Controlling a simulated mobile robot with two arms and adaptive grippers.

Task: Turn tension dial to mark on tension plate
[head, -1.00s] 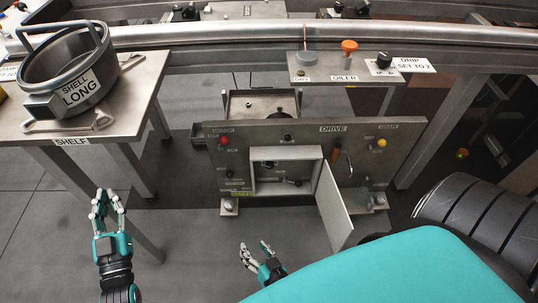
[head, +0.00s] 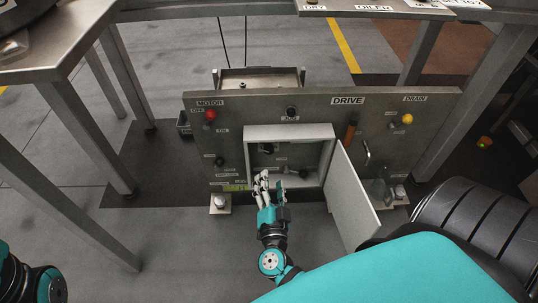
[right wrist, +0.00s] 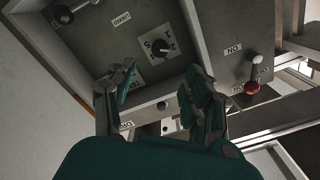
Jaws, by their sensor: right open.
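A black dial (right wrist: 160,43) sits on a pale square plate (right wrist: 145,48) marked with numbers in the right wrist view. The pointer's exact setting is too small to read. In the head view the open grey box (head: 252,158) on the drive panel (head: 430,125) has small dark knobs inside; I cannot tell which is the dial. My right gripper (head: 266,181) is at the box's lower front edge. In the right wrist view its open, empty fingers (right wrist: 163,95) are below the dial, apart from it. My left gripper is out of view.
The box door (head: 350,200) stands open to the right. A red knob (head: 210,114) and a yellow knob (head: 407,119) stick out of the panel. A red-tipped lever (right wrist: 252,75) shows in the wrist view. Shelf legs (head: 110,120) stand at left.

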